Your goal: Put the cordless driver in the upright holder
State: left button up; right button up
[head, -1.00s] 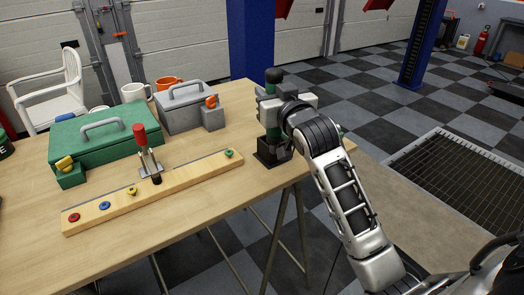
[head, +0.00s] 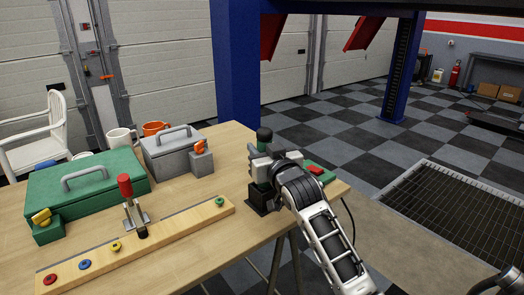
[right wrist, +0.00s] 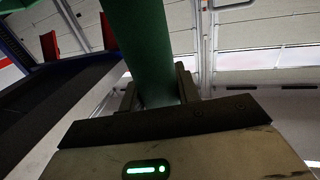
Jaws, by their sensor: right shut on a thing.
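The cordless driver (head: 264,146) has a green body with a dark top. It stands roughly upright in my right gripper (head: 262,166), which is shut on it. The green body also shows between the fingers in the right wrist view (right wrist: 151,50). The black upright holder (head: 262,201) is on the table directly below the driver and gripper. The gripper hides the driver's lower end, so I cannot tell whether it sits in the holder.
A wooden strip (head: 170,233) with coloured rings and a red-handled clamp (head: 128,200) lie left of the holder. Green (head: 95,185) and grey (head: 175,150) toolboxes and mugs stand behind. A green-and-red object (head: 316,170) is right of the gripper, near the table's right edge.

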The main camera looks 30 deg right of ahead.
jog(key=shift+f, duration=0.1)
jog(key=shift+f, duration=0.15)
jog(key=o, duration=1.1)
jog(key=shift+c, duration=0.2)
jog(key=s+a+b, duration=0.1)
jog(key=s+a, duration=0.1)
jog(key=s, duration=0.9)
jog(key=shift+s, duration=0.4)
jog(key=shift+a, duration=0.1)
